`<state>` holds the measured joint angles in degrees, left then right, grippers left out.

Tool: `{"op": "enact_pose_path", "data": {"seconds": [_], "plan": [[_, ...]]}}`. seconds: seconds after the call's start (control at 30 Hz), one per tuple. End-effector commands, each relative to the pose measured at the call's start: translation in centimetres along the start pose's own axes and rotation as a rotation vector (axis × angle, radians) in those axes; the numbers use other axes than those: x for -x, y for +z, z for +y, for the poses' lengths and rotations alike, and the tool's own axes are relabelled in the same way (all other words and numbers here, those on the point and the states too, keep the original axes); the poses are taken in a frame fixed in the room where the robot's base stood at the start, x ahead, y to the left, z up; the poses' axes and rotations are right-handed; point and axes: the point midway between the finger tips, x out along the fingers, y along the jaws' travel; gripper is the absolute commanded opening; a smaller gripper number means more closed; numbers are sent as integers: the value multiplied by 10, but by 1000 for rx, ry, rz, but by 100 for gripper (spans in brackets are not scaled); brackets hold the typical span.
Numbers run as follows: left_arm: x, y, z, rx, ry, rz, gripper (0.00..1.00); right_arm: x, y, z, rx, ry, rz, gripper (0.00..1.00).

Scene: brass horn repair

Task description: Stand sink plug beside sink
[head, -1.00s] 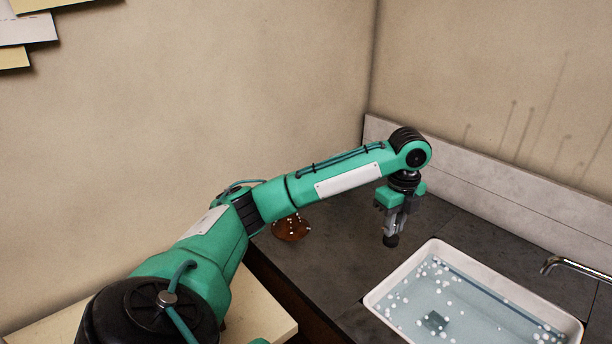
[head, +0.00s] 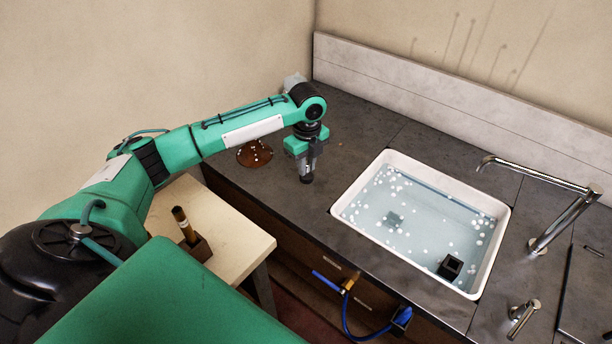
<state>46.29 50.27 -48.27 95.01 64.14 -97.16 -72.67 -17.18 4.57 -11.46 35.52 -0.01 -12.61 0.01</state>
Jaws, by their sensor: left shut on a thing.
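My left gripper (head: 306,169) points down over the dark counter, to the left of the sink. It is shut on a small dark piece, which I take to be the sink plug (head: 307,179); only its lower end shows below the fingers. I cannot tell whether the plug touches the counter. The sink (head: 495,250) is a white-rimmed basin full of bluish water with white foam bits. The plug is outside the rim, with a strip of bare counter between them. My right gripper is not in view.
A brown dish (head: 255,154) with white bits stands behind my left forearm. A chrome tap (head: 560,220) stands right of the sink. A pale side table (head: 235,240) stands at lower left.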

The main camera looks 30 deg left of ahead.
Motion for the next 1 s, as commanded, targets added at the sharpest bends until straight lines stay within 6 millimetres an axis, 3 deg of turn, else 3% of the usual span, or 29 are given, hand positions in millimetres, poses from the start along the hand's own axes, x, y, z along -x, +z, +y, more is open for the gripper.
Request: {"op": "enact_pose_path", "data": {"seconds": [0.57,0.93,0.97,1.0], "plan": [[-66,-1,0,0,0,0,0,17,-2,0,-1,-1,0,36],[-72,0,0,1,-1,0,0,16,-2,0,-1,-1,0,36],[-72,0,0,1,-1,-1,23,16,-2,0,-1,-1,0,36],[-72,0,0,0,-1,-1,31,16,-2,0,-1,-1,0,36]]}}
